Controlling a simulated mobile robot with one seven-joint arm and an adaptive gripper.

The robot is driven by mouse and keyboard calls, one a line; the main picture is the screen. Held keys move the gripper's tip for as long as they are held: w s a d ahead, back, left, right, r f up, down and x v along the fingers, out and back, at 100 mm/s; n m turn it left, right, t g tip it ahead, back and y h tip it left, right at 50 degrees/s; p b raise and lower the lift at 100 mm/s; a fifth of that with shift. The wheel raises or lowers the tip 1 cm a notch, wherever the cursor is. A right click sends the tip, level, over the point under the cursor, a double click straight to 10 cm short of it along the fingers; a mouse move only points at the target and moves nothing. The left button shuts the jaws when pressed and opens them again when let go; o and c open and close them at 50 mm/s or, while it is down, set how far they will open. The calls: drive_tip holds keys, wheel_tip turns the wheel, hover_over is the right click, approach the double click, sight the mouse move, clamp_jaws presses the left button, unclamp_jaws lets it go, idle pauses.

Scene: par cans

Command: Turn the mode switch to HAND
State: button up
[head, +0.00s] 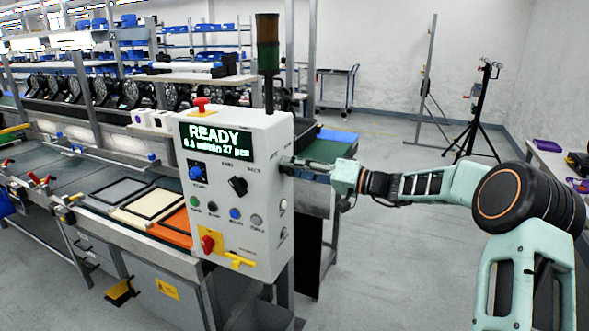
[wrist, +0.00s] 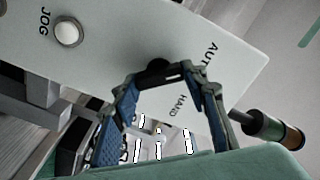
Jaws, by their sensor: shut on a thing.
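The control box (head: 262,235) stands at the conveyor with a lit READY display. My gripper (head: 287,163) reaches in from the right to the upper part of the box's right side face. In the wrist view, my gripper (wrist: 162,78) has its fingers on either side of the dark mode switch (wrist: 155,70) and is shut on it. The labels AUTO (wrist: 210,55) and HAND (wrist: 180,104) are printed beside the switch. The handle's exact pointing direction is hard to tell, as it is dark and partly hidden by the fingers. In the head view the gripper covers the switch.
A white button (wrist: 67,32) marked JOG is on the same face. The box front carries a blue knob (head: 197,173), a black selector (head: 238,186), several buttons and a red-yellow switch (head: 208,243). A signal tower (head: 268,45) rises behind. Open floor lies to the right.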

drive_tip(key=shift+c, duration=1)
drive_tip(key=shift+m, duration=0.3)
drive_tip(key=shift+f+m+b, duration=0.1)
drive_tip(key=shift+m+b, duration=0.5)
drive_tip(key=shift+m, duration=0.3)
drive_tip(key=shift+f+m+p, duration=0.1)
drive_tip(key=shift+m+p, duration=1.55)
drive_tip(key=shift+m, duration=5.15)
